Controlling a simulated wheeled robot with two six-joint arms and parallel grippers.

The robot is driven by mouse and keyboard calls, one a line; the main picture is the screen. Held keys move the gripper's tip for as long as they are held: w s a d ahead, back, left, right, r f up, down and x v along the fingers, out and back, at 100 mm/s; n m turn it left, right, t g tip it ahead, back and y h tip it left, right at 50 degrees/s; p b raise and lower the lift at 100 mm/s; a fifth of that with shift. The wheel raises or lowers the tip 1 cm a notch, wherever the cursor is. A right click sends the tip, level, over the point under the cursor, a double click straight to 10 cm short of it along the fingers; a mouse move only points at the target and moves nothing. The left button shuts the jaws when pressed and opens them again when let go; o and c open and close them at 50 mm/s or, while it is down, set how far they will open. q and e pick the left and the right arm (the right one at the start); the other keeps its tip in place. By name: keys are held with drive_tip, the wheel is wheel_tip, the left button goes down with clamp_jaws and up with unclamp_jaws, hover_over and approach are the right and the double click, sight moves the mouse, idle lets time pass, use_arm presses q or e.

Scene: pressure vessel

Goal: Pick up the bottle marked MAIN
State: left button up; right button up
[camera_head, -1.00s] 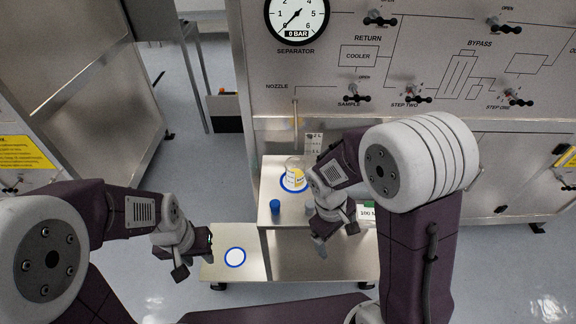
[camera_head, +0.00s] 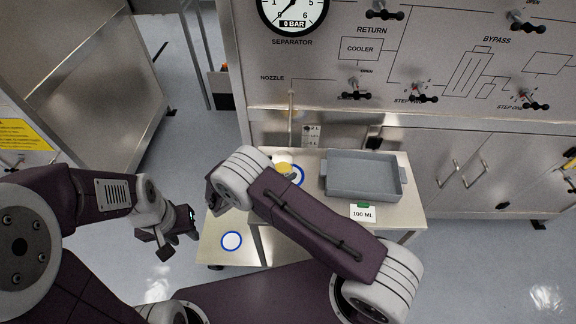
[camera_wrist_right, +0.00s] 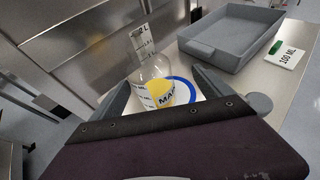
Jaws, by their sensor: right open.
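A grey tray (camera_head: 362,186) stands on the steel table, right of the bottle, with a 100 ML sign (camera_head: 363,213) in front. An empty blue ring (camera_head: 231,241) marks the lower shelf. The panel wall with a nozzle (camera_head: 291,105) rises behind. A grey round item (camera_wrist_right: 259,103) is beside the right finger.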

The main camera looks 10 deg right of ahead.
sight(289, 163)
drive_tip(key=x, duration=0.2)
drive_tip(key=p+x, duration=0.1)
drive_tip(key=x, duration=0.2)
drive_tip(key=shift+s+d+r, duration=0.15)
drive_tip(key=shift+d, duration=0.2)
use_arm(q)
drive_tip(key=shift+w+d+r, duration=0.1)
drive_tip(key=shift+d+r, duration=0.05)
drive_tip(key=shift+r, duration=0.55)
use_arm(e)
drive_tip(key=shift+d, duration=0.1)
drive_tip(key=c, duration=1.6)
use_arm(q)
drive_tip(key=shift+r, duration=0.1)
use_arm(e)
drive_tip(key=shift+o, duration=0.2)
